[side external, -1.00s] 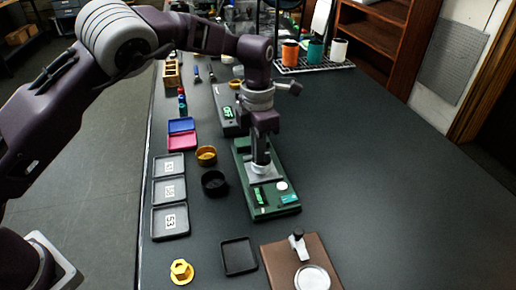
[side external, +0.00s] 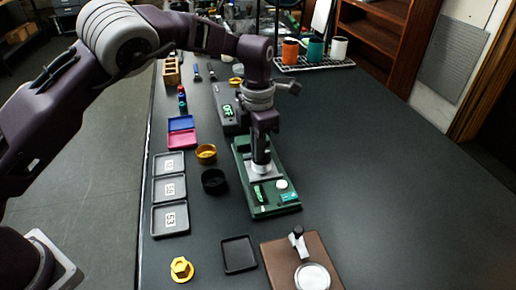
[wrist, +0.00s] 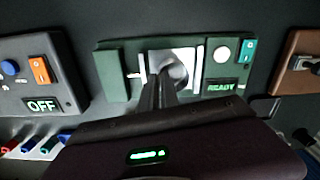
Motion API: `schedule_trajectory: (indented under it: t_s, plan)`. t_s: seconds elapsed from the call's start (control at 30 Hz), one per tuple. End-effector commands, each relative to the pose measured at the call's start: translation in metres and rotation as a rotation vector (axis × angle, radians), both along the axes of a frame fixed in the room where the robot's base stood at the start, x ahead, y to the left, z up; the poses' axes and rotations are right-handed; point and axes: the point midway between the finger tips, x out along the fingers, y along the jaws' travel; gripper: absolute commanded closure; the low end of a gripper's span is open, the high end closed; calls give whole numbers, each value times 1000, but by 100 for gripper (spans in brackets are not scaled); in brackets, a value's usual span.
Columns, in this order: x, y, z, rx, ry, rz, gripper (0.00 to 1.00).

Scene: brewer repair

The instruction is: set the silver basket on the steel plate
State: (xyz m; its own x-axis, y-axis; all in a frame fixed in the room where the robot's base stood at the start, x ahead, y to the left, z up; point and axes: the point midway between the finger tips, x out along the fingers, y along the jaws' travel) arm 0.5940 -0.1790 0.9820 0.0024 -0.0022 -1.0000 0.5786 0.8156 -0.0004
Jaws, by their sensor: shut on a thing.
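The silver basket (wrist: 177,70) is a small round shiny cup, partly hidden by my fingers in the wrist view. My gripper (wrist: 162,88) points down and is shut on its near side. The steel plate (wrist: 194,62) is a bright square on a green unit (wrist: 115,75), also seen in the side view (side external: 250,175). The basket is over or on the plate; I cannot tell whether its base touches. In the side view my gripper (side external: 260,158) is low over the plate. The unit's display reads READY.
A grey box (wrist: 35,78) reading OFF stands left of the green unit in the wrist view. A brown board (side external: 279,258) with a clamp lies at the front. Black and gold cups (side external: 214,181) (side external: 206,153) and trays (side external: 169,219) stand to the left. The table's right side is clear.

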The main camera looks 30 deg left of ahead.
Motion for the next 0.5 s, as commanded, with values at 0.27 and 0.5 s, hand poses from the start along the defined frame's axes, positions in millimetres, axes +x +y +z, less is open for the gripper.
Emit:
schedule_trajectory:
  t_s: [0.27,0.5]
  plan:
    - [0,0,-1,0,0,0,100]
    - [0,0,-4,0,0,0,100]
